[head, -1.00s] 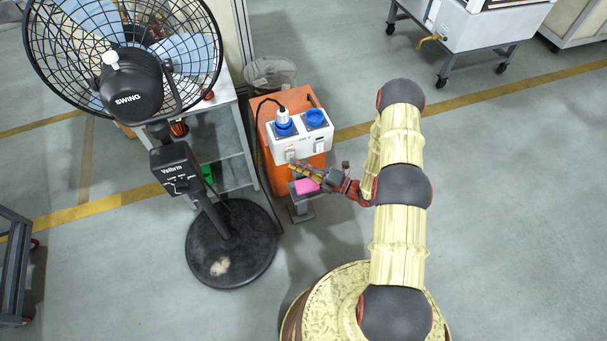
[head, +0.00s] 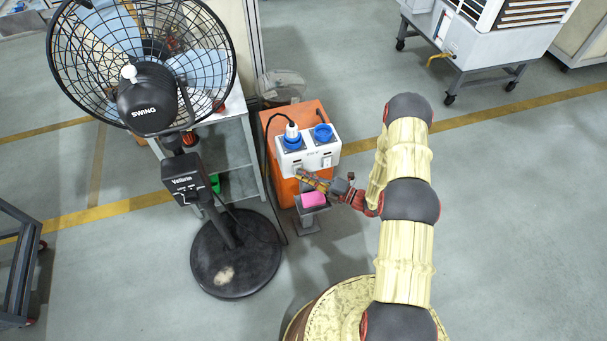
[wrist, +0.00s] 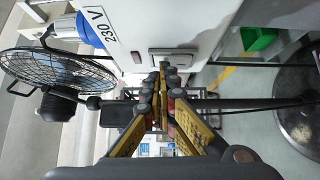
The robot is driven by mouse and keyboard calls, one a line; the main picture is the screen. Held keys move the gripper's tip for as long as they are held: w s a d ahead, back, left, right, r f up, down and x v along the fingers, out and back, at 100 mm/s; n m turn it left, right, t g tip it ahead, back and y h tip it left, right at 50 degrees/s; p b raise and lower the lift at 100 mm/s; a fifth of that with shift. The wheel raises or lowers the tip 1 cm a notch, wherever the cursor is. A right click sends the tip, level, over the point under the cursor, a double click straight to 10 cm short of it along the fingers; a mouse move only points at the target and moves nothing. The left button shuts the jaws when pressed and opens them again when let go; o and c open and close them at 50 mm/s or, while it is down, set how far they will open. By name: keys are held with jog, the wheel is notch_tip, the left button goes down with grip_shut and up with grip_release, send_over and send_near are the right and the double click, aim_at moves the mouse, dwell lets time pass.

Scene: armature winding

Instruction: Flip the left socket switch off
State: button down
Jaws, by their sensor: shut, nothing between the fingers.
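The white socket box (head: 309,162) stands on an orange cabinet in the head view. Its left blue socket (head: 289,145) holds a white-and-blue plug with a black cable. Its right blue socket (head: 322,134) is empty. The left switch is a pale rocker below the plugged socket; in the wrist view a switch (wrist: 172,58) shows on the white face. My gripper (head: 301,174) is shut and empty, its tips at the lower front of the box beside the left switch. In the wrist view the fingertips (wrist: 168,72) overlap the switch's lower edge. I cannot tell whether they touch it, nor its setting.
A black standing fan (head: 232,255) is left of the box. A pink block (head: 312,199) lies on a small grey stand just below my gripper. The orange cabinet (head: 285,190) is under the box. A shelf table is behind the fan.

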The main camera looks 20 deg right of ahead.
jog(key=s+d+r+p, duration=0.1)
jog(key=s+d+p, duration=0.3)
jog(key=s+d, duration=0.3)
jog(key=s, duration=0.4)
jog(key=shift+r, duration=0.25)
dwell(0.3)
